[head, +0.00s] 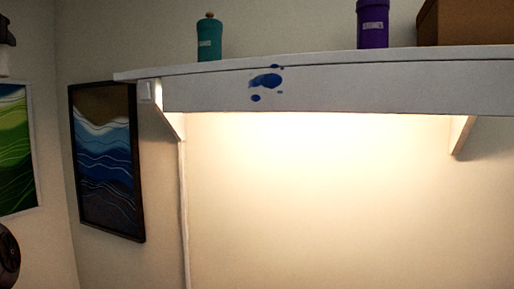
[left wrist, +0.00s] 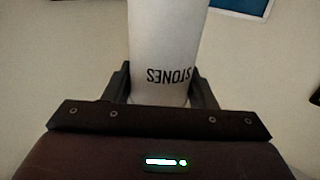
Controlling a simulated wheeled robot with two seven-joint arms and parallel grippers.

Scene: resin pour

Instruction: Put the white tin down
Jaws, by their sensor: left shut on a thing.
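The white tin (left wrist: 167,40) shows in the left wrist view, with the word STONES printed on it upside down. My left gripper (left wrist: 164,88) is shut on it, one dark finger on each side. The tin's far end runs out of the top of that view. What lies under the tin is not visible. In the head view neither the white tin nor a gripper can be made out; only a dark part of me shows at the lower left edge. My right gripper is in neither view.
A white shelf (head: 340,87) with blue splashes crosses the head view. On it stand a teal bottle (head: 209,40), a purple tin (head: 373,25) and a brown box (head: 470,22). Two wave pictures (head: 106,160) (head: 15,150) hang at left. A bare lit wall is below the shelf.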

